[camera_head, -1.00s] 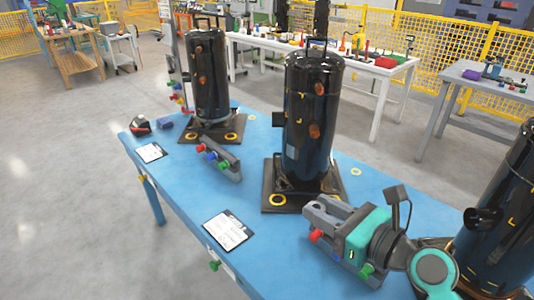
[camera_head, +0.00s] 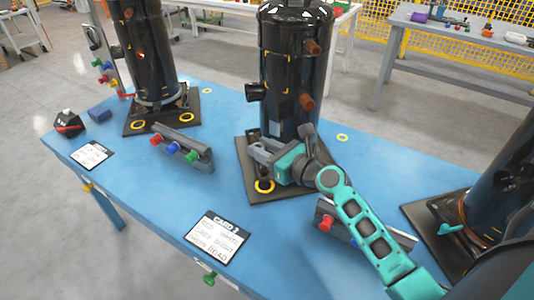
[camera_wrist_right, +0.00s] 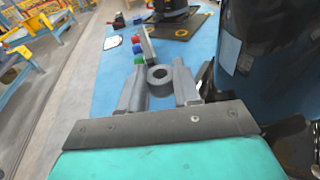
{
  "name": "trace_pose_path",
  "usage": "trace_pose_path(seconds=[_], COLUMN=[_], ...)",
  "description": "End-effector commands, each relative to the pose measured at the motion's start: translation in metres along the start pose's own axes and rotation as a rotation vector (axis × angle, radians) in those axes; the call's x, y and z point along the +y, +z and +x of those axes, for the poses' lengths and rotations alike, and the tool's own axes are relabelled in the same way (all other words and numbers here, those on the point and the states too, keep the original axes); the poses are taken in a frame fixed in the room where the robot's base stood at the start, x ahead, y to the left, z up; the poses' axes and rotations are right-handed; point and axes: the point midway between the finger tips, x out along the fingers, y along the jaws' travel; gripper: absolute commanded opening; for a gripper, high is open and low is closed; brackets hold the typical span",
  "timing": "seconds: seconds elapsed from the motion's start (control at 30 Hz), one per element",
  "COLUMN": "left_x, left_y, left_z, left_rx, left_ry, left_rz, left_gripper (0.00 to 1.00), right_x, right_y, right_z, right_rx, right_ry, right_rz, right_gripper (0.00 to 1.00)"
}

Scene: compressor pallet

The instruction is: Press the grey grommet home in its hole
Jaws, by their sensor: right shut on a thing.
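My right gripper (camera_head: 257,152) is low over the left front part of the middle compressor's black base plate (camera_head: 287,192). In the right wrist view its two grey fingers are shut on the grey grommet (camera_wrist_right: 160,75), a thick ring with its hole showing. A yellow ring (camera_head: 264,187) lies on the plate's front corner, just below the gripper, with a dark centre. The grommet appears above the plate; whether it touches anything cannot be told. My left gripper is not in view.
The tall black compressor (camera_head: 285,75) stands close behind the gripper. A rack with red, blue and green plugs (camera_head: 185,150) is to the left, another (camera_head: 355,225) under my right arm. A card (camera_head: 218,238) lies at the front edge. Another compressor (camera_head: 508,170) stands right.

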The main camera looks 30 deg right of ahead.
Motion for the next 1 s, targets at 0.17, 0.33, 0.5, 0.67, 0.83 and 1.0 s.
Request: trace_pose_path(seconds=[0.17, 0.33, 0.5, 0.67, 0.83, 1.0], left_x=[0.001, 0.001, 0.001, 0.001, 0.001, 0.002], left_y=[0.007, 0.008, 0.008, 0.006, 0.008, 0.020], left_z=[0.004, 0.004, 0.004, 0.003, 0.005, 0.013], left_rx=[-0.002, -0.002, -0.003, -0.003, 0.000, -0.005], left_ry=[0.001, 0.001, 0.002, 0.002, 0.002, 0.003], left_rz=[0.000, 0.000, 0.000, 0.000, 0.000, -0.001], left_gripper=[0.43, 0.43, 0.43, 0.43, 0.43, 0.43], right_x=[-0.026, -0.031, -0.030, -0.030, -0.030, -0.030], right_y=[-0.021, -0.024, -0.023, -0.023, -0.030, -0.044], right_z=[0.013, 0.015, 0.015, 0.014, 0.015, 0.017], right_rx=[0.010, 0.011, 0.012, 0.012, 0.014, 0.014], right_ry=[-0.055, -0.068, -0.067, -0.067, -0.066, -0.066], right_rz=[-0.006, -0.004, -0.004, -0.003, -0.004, -0.003], right_gripper=[0.03, 0.03, 0.03, 0.03, 0.03, 0.03])
